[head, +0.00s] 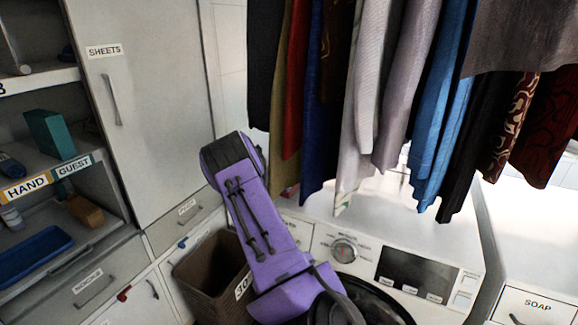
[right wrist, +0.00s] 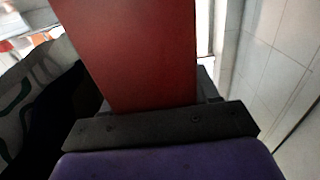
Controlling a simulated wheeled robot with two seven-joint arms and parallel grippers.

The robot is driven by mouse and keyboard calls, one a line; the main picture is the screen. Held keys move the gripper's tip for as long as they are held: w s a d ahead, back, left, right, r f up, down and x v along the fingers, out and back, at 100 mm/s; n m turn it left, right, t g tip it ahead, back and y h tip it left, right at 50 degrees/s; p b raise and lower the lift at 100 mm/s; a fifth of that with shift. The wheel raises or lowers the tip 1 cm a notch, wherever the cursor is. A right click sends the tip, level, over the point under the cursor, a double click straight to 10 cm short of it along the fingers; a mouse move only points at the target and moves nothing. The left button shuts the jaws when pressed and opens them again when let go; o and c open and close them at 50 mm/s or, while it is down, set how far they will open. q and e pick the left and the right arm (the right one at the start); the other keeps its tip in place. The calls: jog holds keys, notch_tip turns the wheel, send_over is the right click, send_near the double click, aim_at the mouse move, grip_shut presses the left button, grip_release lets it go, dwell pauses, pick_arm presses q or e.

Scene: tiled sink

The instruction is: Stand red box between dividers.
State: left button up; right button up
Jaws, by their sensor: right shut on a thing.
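The red box (right wrist: 135,50) fills the upper middle of the right wrist view, its broad flat side facing the camera. My right gripper (right wrist: 158,125) is shut on it. The box's lower end sits against the dark gripper bar, and its far end runs out of the top of the picture. In the head view my purple right arm reaches up from the bottom middle, but the gripper and the box cannot be made out there. My left gripper is not in view. I cannot make out any dividers in either view.
Several clothes (head: 390,90) hang low over the white washing machine (head: 315,236). A brown bin (head: 208,268) stands beside my arm. Shelves at left hold a teal box (head: 50,134) and a blue tray (head: 36,255). A tall grey cabinet (head: 150,140) stands behind.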

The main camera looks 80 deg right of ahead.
notch_tip(320, 180, down, 2)
jog(key=shift+f+b, duration=0.2)
jog(key=shift+b, duration=0.2)
jog(key=shift+w+r, duration=0.15)
jog(key=shift+r, duration=0.05)
jog(key=shift+f, duration=0.15)
jog(key=o, duration=1.3)
jog(key=shift+a, duration=0.15)
